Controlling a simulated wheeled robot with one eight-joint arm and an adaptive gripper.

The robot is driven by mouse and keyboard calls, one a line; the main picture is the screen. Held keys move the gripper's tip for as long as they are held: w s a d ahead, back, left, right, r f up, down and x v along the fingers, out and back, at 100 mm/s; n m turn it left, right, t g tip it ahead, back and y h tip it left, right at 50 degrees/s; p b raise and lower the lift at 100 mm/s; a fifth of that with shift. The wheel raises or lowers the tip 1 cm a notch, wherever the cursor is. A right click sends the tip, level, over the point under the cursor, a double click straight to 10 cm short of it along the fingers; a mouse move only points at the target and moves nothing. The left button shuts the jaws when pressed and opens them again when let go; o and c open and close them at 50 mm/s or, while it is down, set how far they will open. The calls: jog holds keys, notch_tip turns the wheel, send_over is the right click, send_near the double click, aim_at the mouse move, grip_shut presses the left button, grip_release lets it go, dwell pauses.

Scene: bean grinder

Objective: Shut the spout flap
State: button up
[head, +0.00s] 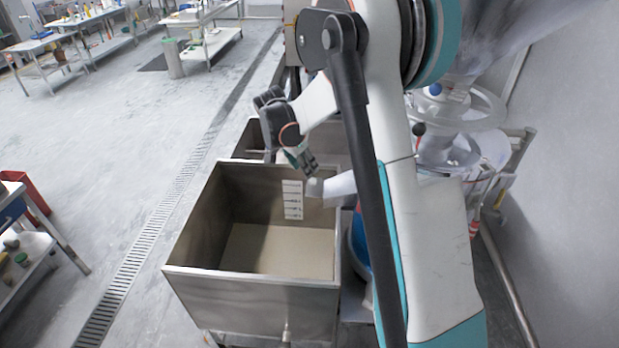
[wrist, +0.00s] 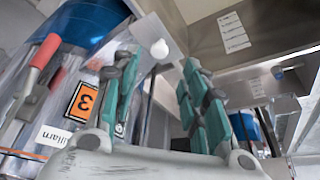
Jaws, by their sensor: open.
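The pale spout (head: 340,184) sticks out from the machine side over the right wall of a steel bin in the head view. A small pale rounded piece (head: 314,187) shows at its end; whether this belongs to the flap, and the flap's angle, I cannot tell. My gripper (head: 307,164) is just above the spout's end. In the wrist view my gripper (wrist: 158,68) is open, its green-padded fingers apart with nothing held. A white round knob (wrist: 160,48) shows beyond and between the fingertips; I cannot tell whether they touch it.
The steel bin (head: 253,290) has a labelled inner wall and stands below my gripper. A red-handled lever (wrist: 45,50), an orange label (wrist: 83,102) and a blue container (wrist: 92,22) are at left in the wrist view. Open floor (head: 120,150) lies left of the bin.

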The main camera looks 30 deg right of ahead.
aim_at(312, 180)
jog(key=x, duration=0.7)
jog(key=shift+d, duration=0.1)
jog(key=shift+c, duration=0.6)
grip_shut()
